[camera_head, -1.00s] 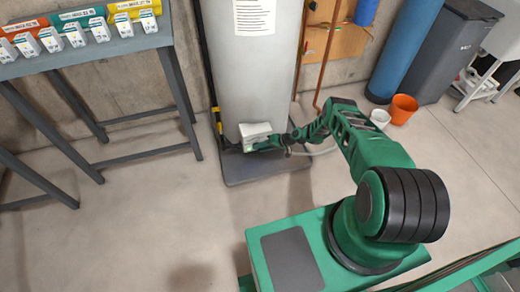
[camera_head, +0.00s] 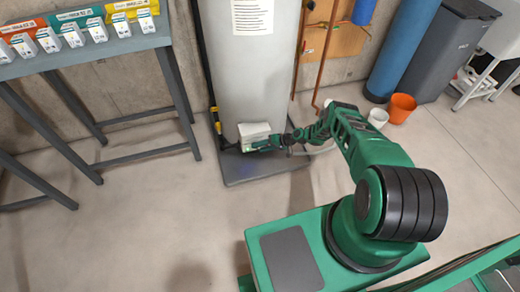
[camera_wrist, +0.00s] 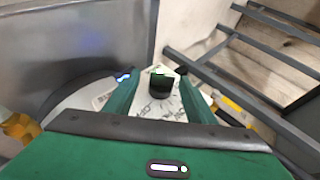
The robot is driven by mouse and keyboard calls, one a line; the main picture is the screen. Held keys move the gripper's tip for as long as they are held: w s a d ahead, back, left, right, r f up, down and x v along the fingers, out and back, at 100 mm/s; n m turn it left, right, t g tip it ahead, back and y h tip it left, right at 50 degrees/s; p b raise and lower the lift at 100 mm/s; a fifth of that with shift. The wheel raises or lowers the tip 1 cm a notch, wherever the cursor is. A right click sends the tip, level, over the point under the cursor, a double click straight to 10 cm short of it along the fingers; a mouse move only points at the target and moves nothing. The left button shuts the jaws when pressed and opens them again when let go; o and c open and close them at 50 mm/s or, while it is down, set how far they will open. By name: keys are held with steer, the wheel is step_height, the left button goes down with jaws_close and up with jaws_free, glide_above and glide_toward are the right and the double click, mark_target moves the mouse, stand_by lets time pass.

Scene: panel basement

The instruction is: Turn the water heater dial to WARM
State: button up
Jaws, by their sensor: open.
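The water heater (camera_head: 248,88) is a tall grey cylinder standing on a dark floor plate. A white control box (camera_head: 254,130) juts out low on its front. In the wrist view the dark dial (camera_wrist: 162,84) is on the white panel face (camera_wrist: 103,98), between my two green fingers. My gripper (camera_wrist: 160,92) is open, with one finger on each side of the dial. I cannot tell whether the fingers touch it. The panel lettering is partly hidden and the WARM mark is not readable. In the head view my gripper (camera_head: 263,146) is at the box's lower front.
Copper pipes (camera_head: 325,60) run up right of the heater. A white bucket (camera_head: 378,118) and an orange bucket (camera_head: 401,107) stand farther right. The floor in front is clear.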

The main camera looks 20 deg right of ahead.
steer(key=v, duration=1)
steer(key=shift+d, duration=0.25)
